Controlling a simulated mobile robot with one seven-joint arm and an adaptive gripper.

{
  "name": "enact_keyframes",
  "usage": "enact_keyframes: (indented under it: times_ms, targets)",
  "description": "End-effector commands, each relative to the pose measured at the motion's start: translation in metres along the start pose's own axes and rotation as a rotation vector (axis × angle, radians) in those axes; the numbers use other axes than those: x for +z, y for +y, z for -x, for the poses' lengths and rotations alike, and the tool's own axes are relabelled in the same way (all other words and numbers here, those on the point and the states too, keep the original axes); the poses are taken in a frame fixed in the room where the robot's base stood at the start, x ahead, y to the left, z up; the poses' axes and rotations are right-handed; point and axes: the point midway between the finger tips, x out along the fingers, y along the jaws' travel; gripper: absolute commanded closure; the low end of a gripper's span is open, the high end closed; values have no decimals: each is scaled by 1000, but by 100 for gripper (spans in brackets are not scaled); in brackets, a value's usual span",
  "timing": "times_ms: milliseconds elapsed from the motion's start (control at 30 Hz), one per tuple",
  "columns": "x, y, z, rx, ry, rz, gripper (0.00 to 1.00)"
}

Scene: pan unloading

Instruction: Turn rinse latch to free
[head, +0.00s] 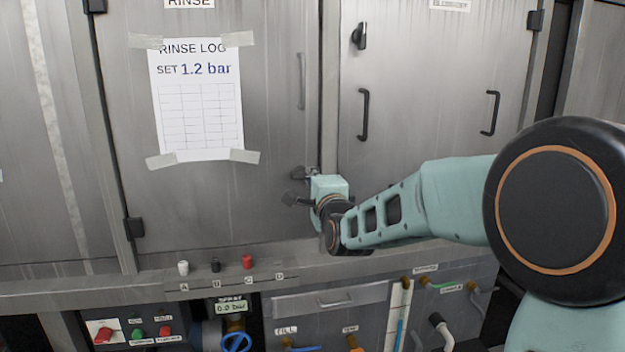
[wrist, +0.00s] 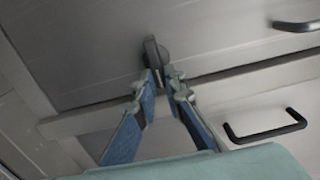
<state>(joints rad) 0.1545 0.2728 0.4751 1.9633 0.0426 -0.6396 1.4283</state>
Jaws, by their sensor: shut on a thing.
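The rinse latch (wrist: 154,52) is a small dark turn handle near the lower right edge of the rinse door (head: 270,130). In the wrist view my gripper (wrist: 160,82) has its two fingers closed around the latch's lower end. In the head view my gripper (head: 296,199) is at the latch, and the gripper body and arm hide part of it. The rinse door looks shut. The exact angle of the latch is hard to tell in the head view.
A taped rinse log sheet (head: 197,105) is on the door. To the right is another door with black handles (head: 364,115) and its own latch (head: 359,36). Below runs a ledge with small knobs (head: 247,262), then a spray gauge (head: 230,307) and a blue valve wheel (head: 236,342).

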Motion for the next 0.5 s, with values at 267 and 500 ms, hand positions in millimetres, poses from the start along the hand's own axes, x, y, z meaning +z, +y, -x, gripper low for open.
enact_keyframes:
  times_ms: [267,500]
  targets:
    - [0,-1,0,-1,0,-1,77]
    - [0,0,0,-1,0,0,72]
